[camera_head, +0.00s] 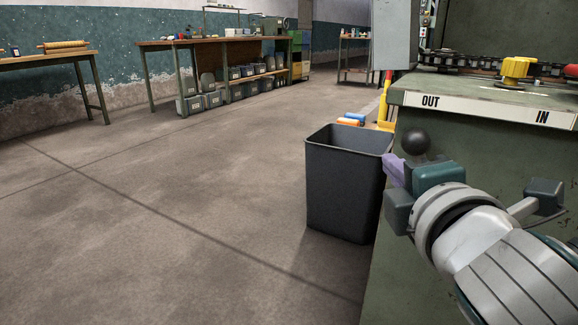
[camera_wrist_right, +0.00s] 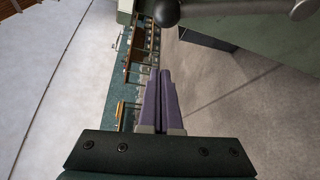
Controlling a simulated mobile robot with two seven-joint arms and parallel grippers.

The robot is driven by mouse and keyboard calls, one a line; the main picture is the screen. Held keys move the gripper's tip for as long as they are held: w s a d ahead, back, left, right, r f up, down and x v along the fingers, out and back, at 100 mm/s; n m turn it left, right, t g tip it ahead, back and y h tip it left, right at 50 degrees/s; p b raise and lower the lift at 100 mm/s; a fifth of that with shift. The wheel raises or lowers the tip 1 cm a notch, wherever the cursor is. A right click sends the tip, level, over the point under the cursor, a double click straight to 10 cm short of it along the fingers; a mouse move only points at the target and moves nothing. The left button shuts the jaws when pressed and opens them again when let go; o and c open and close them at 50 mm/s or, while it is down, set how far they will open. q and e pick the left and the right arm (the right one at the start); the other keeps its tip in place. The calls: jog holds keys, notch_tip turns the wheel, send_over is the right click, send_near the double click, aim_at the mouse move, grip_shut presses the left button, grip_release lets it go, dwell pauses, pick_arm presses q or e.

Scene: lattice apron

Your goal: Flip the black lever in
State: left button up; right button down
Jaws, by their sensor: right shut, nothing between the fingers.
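The black lever shows as a round black ball knob (camera_head: 416,141) in the head view, below the OUT end of the OUT/IN label (camera_head: 485,107) on the green machine cabinet (camera_head: 480,160). In the right wrist view the lever (camera_wrist_right: 230,9) is a dark bar along the top edge, its ball at the left end. My right gripper (camera_head: 391,166) has its purple fingers shut with nothing between them, just left of and below the knob in the head view. My left gripper is not in view.
A dark grey bin (camera_head: 345,190) stands on the floor beside the cabinet, behind my right gripper. A yellow knob (camera_head: 516,70) and a chain (camera_head: 460,61) are on top of the cabinet. Workbenches (camera_head: 205,42) stand far back. The floor at left is clear.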

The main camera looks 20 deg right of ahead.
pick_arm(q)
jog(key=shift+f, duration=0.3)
pick_arm(e)
jog(key=shift+w+a+f, duration=0.1)
jog(key=shift+w+f, duration=0.05)
jog(key=shift+f, duration=0.05)
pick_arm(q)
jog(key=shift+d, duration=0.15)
pick_arm(e)
jog(key=b+x, duration=0.4)
jog(key=x, duration=0.6)
pick_arm(q)
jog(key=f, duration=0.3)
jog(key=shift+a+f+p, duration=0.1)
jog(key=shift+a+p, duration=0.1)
jog(key=shift+p, duration=0.2)
pick_arm(e)
jog(key=s+d, duration=0.1)
jog(key=s+d+r, duration=0.1)
jog(key=d, duration=0.1)
jog(key=shift+s, duration=0.2)
jog(key=shift+d, duration=0.1)
